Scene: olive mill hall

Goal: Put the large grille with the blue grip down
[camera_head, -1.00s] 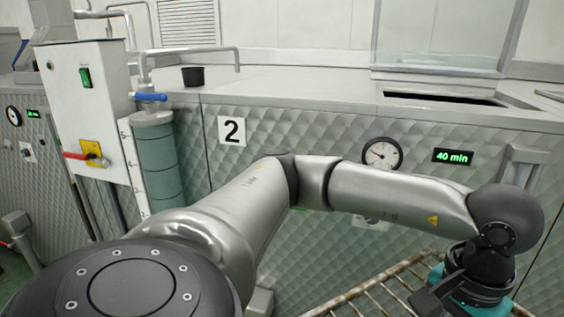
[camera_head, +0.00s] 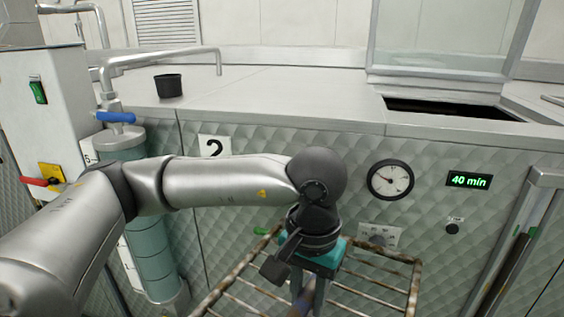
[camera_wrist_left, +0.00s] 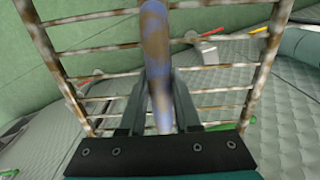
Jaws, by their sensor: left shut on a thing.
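The large grille (camera_head: 412,290) is a rusty metal frame with several crossbars, low in the middle of the head view, in front of the machine. Its worn blue grip (camera_wrist_left: 156,55) runs across the bars in the left wrist view. My left gripper (camera_head: 307,292) is shut on this grip, pointing down; its fingers (camera_wrist_left: 160,98) lie on both sides of it. The grille seems to hang clear of the floor in the left wrist view. Its near part is cut off in the head view. My right gripper is not in view.
The quilted steel machine (camera_head: 350,225) stands close behind the grille, with a gauge (camera_head: 390,180) and a "40 min" display (camera_head: 469,181). A black cup (camera_head: 168,86) stands on its top, left of a dark opening (camera_head: 450,108). Green floor (camera_wrist_left: 90,35) shows beyond the grille.

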